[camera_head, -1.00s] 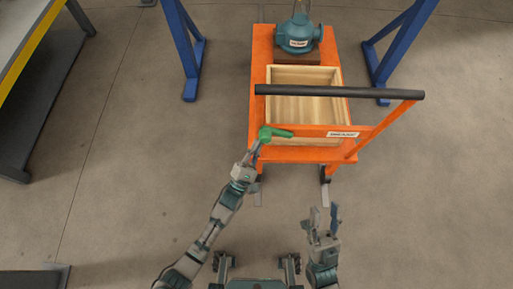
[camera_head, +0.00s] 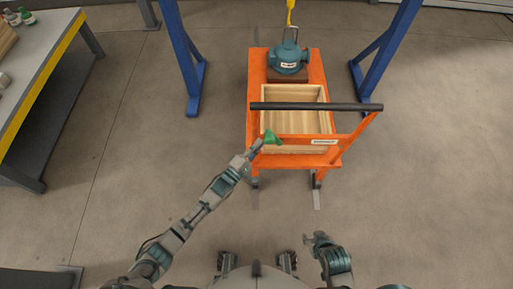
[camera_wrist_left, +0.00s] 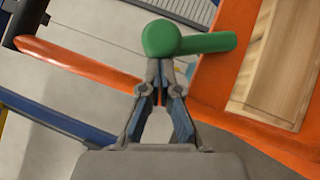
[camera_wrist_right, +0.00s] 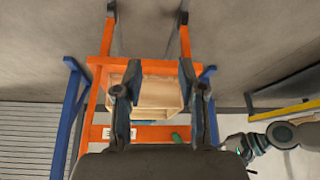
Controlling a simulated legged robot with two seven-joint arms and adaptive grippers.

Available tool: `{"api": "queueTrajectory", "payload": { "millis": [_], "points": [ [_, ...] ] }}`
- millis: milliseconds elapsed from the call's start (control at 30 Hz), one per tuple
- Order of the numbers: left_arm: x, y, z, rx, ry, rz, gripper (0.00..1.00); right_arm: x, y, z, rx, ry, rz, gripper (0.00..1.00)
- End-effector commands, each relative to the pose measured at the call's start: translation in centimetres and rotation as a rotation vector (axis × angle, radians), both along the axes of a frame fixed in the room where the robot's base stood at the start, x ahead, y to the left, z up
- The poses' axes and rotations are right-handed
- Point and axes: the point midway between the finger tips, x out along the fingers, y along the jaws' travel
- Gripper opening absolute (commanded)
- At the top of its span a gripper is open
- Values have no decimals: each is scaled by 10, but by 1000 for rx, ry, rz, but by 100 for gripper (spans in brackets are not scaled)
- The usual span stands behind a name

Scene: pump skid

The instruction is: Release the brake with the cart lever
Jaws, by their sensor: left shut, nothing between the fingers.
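The green cart lever (camera_head: 272,138) is at the near left corner of the orange cart (camera_head: 318,72). In the left wrist view the lever (camera_wrist_left: 208,43) has a round knob end and a bar running to the right. My left gripper (camera_head: 260,145) is at the lever's near side. In the left wrist view my left gripper (camera_wrist_left: 160,68) is shut and empty, its fingertips right at the knob; I cannot tell whether they touch. My right gripper (camera_head: 318,240) is away from the cart, low in the head view. Its fingers (camera_wrist_right: 160,70) are wide apart and empty.
The cart carries a wooden crate (camera_head: 266,95) and a teal pump (camera_head: 288,58), with a yellow hook (camera_head: 290,12) above. A black push bar (camera_head: 315,106) spans the near side. Blue frame legs (camera_head: 187,60) stand either side. A workbench (camera_head: 45,60) is left. The near floor is clear.

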Motion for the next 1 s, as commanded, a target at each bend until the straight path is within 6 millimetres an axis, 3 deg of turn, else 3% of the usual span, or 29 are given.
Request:
{"api": "queueTrajectory", "payload": {
  "millis": [100,200,400,700,1000],
  "points": [
    [0,-3,9,47,-4,-1,0,-33,-11,1,-37,158,-10,40],
    [1,-5,12,84,-3,-1,0,-54,-17,-3,-59,262,-16,40],
    [0,-10,18,164,-2,-1,0,-42,-14,-48,-58,265,-12,40],
    [0,-24,29,302,0,-1,0,-43,-13,-111,-59,279,-6,40],
    [0,-39,34,299,1,-1,0,-50,-13,-141,-60,288,-2,40]
  ]
}}
